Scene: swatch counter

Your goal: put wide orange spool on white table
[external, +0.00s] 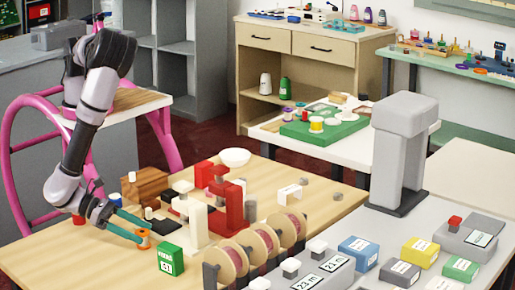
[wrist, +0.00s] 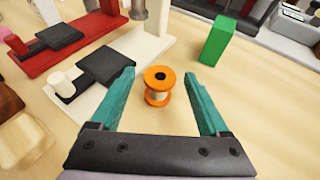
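In the wrist view the orange spool (wrist: 158,86) sits between the two teal fingers, with a gap on each side. My gripper (external: 132,228) is open and low over the table, its fingertips around the spool; the fingers also show in the wrist view (wrist: 160,92). The white table (external: 352,154) stands behind the wooden table, with a green tray and several small items on it.
A green box (external: 171,260) stands just right of the spool. Red and white stands (external: 198,222) are behind it. Several large reels (external: 262,243) line the right side. A grey machine (external: 402,150) stands beside the white table.

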